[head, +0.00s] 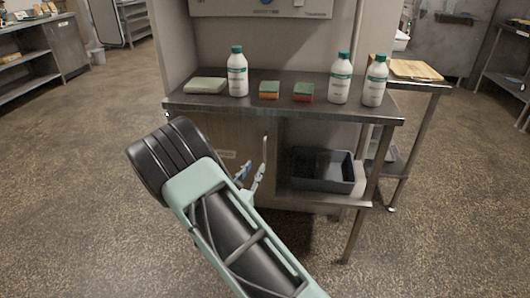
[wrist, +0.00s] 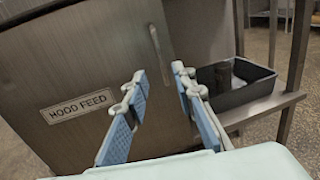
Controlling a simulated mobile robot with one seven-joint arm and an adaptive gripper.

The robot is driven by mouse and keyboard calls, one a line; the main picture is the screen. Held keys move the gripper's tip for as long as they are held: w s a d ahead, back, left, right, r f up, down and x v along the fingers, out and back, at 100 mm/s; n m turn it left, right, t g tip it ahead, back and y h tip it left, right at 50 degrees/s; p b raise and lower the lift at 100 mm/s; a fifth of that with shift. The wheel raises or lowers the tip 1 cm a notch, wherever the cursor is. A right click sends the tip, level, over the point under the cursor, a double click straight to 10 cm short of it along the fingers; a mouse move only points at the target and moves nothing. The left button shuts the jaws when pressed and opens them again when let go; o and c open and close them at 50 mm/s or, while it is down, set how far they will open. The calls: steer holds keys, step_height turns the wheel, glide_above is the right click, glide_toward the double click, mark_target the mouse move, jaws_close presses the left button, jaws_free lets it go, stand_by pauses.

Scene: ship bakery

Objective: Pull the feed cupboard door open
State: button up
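The feed cupboard door (wrist: 70,70) is a grey metal panel with a "HOOD FEED" label (wrist: 77,106). It looks shut. In the head view the door (head: 232,132) is under the counter, partly hidden by my arm. Its upright bar handle (wrist: 157,50) is near the door's right edge, and the handle also shows in the head view (head: 265,147). My gripper (wrist: 160,84) is open and empty, with blue-padded fingers apart. The handle appears beyond the fingertips, above the gap between them in the wrist view. My gripper (head: 252,174) is just below the handle in the head view.
The steel counter (head: 290,108) above holds several white bottles, two sponges (head: 269,90) and a folded cloth (head: 205,85). Right of the door, an open shelf holds a dark grey bin (head: 322,170). A table leg (head: 357,215) stands at the right. The floor in front is clear.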

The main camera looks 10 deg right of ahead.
mark_target(265, 161)
steer(key=b+x, duration=0.1)
steer(key=x, duration=0.9)
steer(key=shift+w+d+b, duration=0.15)
steer(key=shift+w+b, duration=0.1)
steer(key=shift+b, duration=0.15)
jaws_close()
